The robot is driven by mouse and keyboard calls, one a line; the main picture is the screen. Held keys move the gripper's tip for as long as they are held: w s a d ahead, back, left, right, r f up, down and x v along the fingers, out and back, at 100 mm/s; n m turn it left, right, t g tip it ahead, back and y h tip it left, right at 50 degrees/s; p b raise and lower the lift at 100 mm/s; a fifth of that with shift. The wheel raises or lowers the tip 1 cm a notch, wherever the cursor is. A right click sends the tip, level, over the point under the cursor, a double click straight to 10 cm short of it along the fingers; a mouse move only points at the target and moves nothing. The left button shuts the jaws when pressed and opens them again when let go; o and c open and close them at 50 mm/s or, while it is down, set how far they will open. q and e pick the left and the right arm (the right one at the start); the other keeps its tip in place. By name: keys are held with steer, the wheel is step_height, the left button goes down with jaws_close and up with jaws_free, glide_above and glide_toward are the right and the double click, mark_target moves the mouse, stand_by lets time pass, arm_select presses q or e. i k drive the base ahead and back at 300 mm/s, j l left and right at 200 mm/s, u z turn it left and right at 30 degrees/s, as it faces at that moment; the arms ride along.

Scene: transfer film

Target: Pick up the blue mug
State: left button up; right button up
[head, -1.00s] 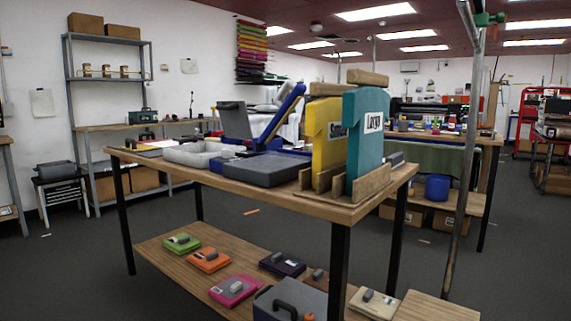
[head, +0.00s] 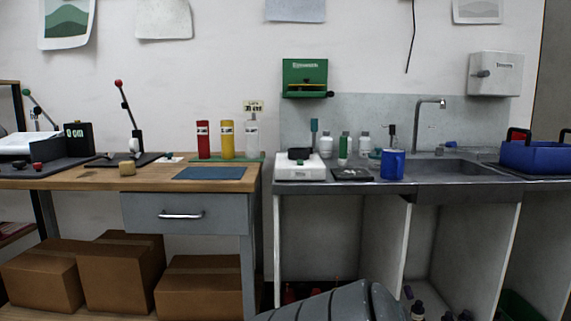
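The blue mug (head: 393,164) stands upright on the grey sink counter (head: 440,186), close to its front edge and left of the sink basin. Its handle points to the left. Nothing stands in front of it in the head view. Neither my left nor my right gripper shows in the head view.
Left of the mug are a black tray (head: 351,174) and a white scale (head: 300,169); white bottles (head: 326,146) stand behind. The faucet (head: 428,122) and a blue crate (head: 533,156) are to the right. A wooden bench (head: 100,178) adjoins on the left.

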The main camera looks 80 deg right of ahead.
mark_target(393, 159)
steer(key=z, duration=1.85)
